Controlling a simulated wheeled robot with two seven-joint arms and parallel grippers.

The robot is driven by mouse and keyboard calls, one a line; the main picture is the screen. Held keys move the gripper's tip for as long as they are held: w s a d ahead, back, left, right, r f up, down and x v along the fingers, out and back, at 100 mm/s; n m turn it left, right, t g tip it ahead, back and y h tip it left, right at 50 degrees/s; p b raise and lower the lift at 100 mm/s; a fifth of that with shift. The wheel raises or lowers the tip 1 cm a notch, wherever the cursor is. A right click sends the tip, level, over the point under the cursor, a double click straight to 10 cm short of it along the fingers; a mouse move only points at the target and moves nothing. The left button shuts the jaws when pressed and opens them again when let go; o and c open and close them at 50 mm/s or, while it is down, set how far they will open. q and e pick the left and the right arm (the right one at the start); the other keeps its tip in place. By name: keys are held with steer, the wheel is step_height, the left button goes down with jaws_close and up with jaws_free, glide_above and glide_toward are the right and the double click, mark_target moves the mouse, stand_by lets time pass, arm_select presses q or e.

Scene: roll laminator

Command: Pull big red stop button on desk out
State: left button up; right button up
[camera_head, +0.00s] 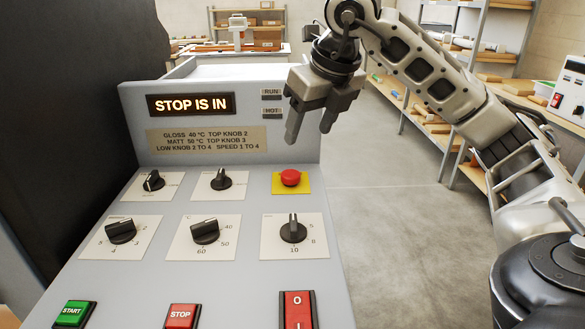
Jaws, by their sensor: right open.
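The big red stop button (290,177) is a round mushroom head on a yellow square plate (304,184), at the right of the grey sloped control desk (150,283). An amber display (191,104) above reads "STOP IS IN". My right gripper (309,130) is open and empty, its fingers pointing down. In the picture it is above and slightly right of the red button, apart from it. The left gripper is not in view.
Several black knobs (205,231) on white plates fill the desk. A green START button (74,313), a red STOP button (182,316) and a red rocker switch (298,309) are along its front.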

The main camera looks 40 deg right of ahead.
mark_target(292, 174)
steer(key=x, duration=1)
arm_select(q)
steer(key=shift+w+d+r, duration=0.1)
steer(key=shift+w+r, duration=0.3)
arm_select(e)
steer(key=shift+w+f, duration=0.3)
steer(key=shift+f, duration=0.35)
steer(key=c, duration=1.1)
jaws_close()
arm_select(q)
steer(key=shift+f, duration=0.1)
arm_select(e)
steer(key=shift+w+r, duration=0.1)
steer(key=shift+r, duration=0.45)
steer(key=o, duration=1)
jaws_free()
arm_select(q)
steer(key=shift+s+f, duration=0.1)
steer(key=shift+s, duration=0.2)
arm_select(e)
steer(key=shift+o, duration=0.5)
